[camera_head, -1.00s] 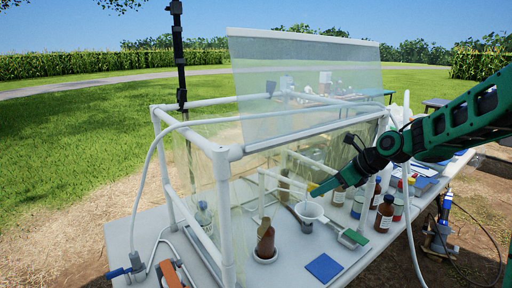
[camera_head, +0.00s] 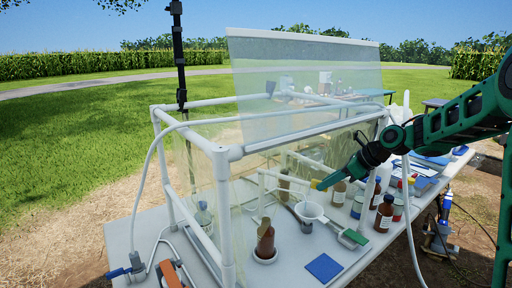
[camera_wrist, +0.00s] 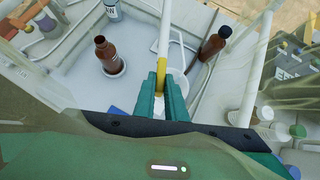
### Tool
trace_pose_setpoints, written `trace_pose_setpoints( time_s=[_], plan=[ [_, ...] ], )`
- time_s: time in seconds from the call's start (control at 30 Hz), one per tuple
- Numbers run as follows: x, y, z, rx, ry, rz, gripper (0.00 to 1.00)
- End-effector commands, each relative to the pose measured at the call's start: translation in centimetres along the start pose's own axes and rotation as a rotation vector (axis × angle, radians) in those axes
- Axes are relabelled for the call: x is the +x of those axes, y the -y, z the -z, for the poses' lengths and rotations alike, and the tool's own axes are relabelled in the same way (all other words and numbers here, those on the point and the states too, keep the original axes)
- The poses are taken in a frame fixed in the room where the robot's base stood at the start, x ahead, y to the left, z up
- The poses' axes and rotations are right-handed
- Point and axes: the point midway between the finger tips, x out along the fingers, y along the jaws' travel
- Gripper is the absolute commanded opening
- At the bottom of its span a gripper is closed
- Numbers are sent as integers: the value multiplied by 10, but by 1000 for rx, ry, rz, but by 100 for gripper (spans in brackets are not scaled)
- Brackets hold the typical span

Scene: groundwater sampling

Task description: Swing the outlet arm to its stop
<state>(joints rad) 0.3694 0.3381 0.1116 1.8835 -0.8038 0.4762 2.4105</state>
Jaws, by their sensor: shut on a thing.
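The outlet arm is a thin white tube (camera_wrist: 165,32) with a yellow end (camera_wrist: 161,74), running away from my fingers in the wrist view. In the head view it is a white bar (camera_head: 284,177) inside the clear-walled frame. My gripper (camera_wrist: 161,92) is shut on the yellow end; it also shows in the head view (camera_head: 319,185), above and slightly right of the white funnel (camera_head: 311,211). A brown open bottle (camera_head: 266,241) stands upright in a round holder, left of the funnel. It also shows in the wrist view (camera_wrist: 106,55). The stop cannot be made out.
White frame posts (camera_head: 225,210) and a raised clear panel (camera_head: 305,90) surround the work area. Brown bottles (camera_head: 384,213) stand close together right of my gripper. A blue square (camera_head: 323,267) lies on the tabletop's front. A green-ended tool (camera_head: 353,238) lies beside the funnel.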

Motion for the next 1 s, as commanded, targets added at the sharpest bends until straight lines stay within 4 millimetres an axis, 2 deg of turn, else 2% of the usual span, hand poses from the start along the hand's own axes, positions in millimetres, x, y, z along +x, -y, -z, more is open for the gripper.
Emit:
trace_pose_setpoints(
  time_s=[0.4, 0.77, 0.8, 0.87, 1.0],
  plan=[
    [1, 34, -3, -105, 5, -99, 0],
    [0, 39, -2, -121, 2, -114, 0],
    [0, 39, -1, -121, 2, -114, 20],
    [0, 39, -1, -120, 2, -113, 35],
    [0, 39, -1, -120, 2, -114, 36]
  ],
)
